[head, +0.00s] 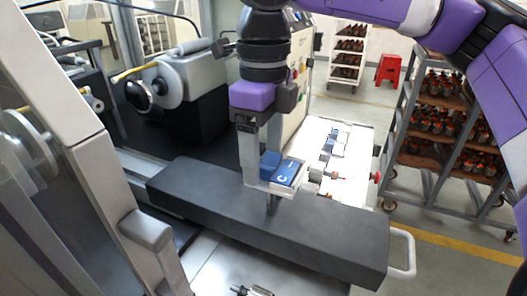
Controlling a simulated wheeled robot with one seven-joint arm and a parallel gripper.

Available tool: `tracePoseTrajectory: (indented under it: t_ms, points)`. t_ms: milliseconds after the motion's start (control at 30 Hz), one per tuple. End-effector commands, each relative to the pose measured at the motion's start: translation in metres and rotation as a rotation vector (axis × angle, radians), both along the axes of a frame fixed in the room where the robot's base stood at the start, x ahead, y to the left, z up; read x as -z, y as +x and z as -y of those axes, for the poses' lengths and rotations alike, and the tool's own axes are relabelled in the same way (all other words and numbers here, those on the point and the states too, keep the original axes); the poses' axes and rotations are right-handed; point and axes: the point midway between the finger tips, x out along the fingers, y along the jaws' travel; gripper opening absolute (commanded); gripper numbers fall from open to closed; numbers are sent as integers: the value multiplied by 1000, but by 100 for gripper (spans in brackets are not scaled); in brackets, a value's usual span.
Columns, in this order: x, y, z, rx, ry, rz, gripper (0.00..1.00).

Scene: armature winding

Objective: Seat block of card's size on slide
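My gripper (262,160) points straight down over a small light-grey holder (262,188), which I take to be the slide. A blue block (270,162) is at the gripper's fingertips, at the holder's left part. Whether the fingers grip it, and whether it touches the holder, cannot be told from this view. A blue card (287,173) with a white mark lies tilted on the holder, just right of the block. The mark looks like a round letter but is too small to read surely. The holder stands above a long dark-grey beam (330,238).
A white table (345,160) behind the beam carries more blue blocks (332,138) and small parts. A winding machine (180,80) stands at the back left. A rack of copper parts (440,120) stands at the right. A white handle (408,250) sticks out from the beam's right end.

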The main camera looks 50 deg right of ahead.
Motion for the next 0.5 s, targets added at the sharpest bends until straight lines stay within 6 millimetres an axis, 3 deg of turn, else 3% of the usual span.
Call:
tracePoseTrajectory:
  t_ms: [267,500]
  points:
    - [-2,0,0,0,0,0,72]
    - [-27,0,0,0,-1,1,72]
